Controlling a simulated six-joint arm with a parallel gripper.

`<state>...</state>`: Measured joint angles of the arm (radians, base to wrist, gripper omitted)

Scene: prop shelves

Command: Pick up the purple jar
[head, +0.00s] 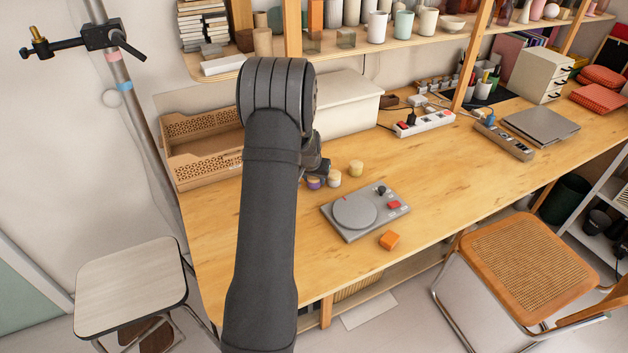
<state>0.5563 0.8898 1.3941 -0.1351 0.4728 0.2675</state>
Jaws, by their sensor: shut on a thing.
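The purple jar (314,183) is a small jar with a pale top, on the wooden desk or just above it; I cannot tell which. My gripper (316,176) is at the purple jar and shut on it. My arm hides most of the gripper and part of the jar. A white-grey jar (334,179) stands close to its right. A yellow jar (356,168) stands a little farther right and back.
A wooden crate (205,164) and white box (345,105) stand behind.

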